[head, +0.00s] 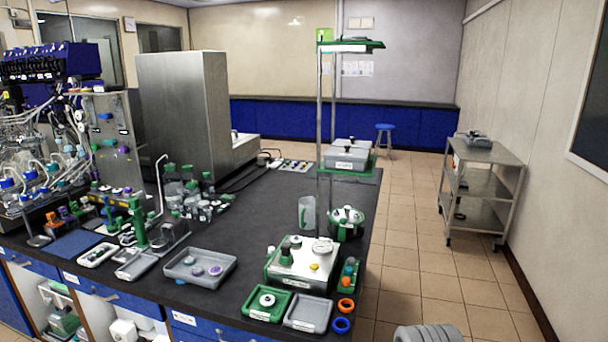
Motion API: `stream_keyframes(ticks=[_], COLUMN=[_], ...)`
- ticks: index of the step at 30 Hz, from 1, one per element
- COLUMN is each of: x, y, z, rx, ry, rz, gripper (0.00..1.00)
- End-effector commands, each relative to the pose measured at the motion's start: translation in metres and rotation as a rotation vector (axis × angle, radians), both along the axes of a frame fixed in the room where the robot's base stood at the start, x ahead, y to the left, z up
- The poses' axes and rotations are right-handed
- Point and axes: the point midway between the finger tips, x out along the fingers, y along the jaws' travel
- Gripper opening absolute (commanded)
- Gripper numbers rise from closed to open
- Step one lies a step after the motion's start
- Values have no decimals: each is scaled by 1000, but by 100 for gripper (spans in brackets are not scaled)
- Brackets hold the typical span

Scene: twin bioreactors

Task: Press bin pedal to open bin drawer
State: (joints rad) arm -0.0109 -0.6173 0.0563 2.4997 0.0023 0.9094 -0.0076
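No bin pedal can be made out in the head view. No drawer is clearly marked as the bin drawer. Blue drawer fronts (108,294) run along the near side of the black-topped bench (265,205), with open compartments below them at the left. Their lower parts and the floor in front of the bench are cut off by the picture's bottom edge. My gripper is not in view, so its opening and anything in it are hidden.
Grey trays (199,267), a green-and-grey device (302,264) and glassware crowd the bench. A tall stand (319,125) rises near its right edge. A metal trolley (480,183) stands by the right wall. The tiled floor (410,240) between bench and trolley is clear.

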Motion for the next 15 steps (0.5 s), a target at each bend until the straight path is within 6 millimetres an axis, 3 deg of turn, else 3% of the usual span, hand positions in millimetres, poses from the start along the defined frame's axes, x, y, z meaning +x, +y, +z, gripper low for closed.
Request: stream_keyframes(ticks=[6,15], x=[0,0], y=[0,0], z=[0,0], rx=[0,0], ry=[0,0], rz=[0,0], gripper=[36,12])
